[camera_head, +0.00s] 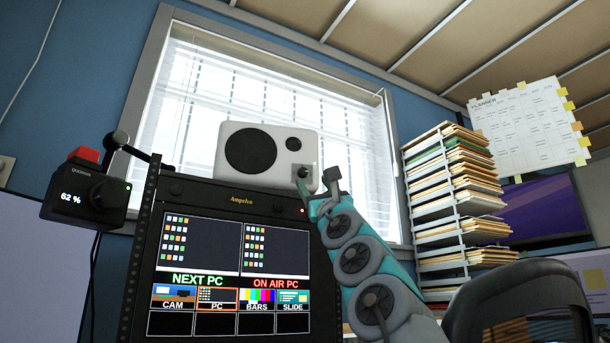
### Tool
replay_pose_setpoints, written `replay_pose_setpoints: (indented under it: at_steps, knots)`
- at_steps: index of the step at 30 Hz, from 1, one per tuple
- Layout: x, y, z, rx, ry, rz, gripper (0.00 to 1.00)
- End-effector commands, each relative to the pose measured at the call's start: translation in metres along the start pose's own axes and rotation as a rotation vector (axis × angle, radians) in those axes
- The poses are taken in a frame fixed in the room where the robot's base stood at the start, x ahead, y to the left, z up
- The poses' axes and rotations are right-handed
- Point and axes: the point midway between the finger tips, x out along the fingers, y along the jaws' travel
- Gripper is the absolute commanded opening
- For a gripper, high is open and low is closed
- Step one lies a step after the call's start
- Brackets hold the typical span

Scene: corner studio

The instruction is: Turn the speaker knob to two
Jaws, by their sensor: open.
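A white speaker (229,140) with a large black cone and a smaller one stands on top of the rack in front of the window. Its dark knob (302,171) sits at the speaker's lower right, with a small green light beside it. My gripper (314,180) is open at the knob, with one finger at its lower left and the other to its right. I cannot tell whether the fingers touch the knob. The knob's pointer and scale marks are too small to read.
A black rack with a screen (240,247) stands below the speaker. A black box (82,194) with a red button, reading 62 %, is at left. A file tower (452,190) stands at right, and a monitor (527,213) behind it. A dark chair back (520,300) is at lower right.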

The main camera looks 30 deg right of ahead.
Motion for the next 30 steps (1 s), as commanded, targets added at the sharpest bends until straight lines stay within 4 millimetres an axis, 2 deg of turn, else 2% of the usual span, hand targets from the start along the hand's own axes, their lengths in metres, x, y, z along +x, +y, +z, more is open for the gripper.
replay_pose_setpoints:
  at_steps: [11,23,25,30]
  knots:
    - [0.011,-0.001,0.005,0.006,-0.007,-0.003,0.60]
    - [0.024,0.000,-0.005,0.009,0.007,-0.001,0.60]
    - [0.037,-0.002,-0.001,0.008,0.008,0.000,0.60]
    - [0.057,0.000,0.000,0.007,0.006,0.000,0.60]
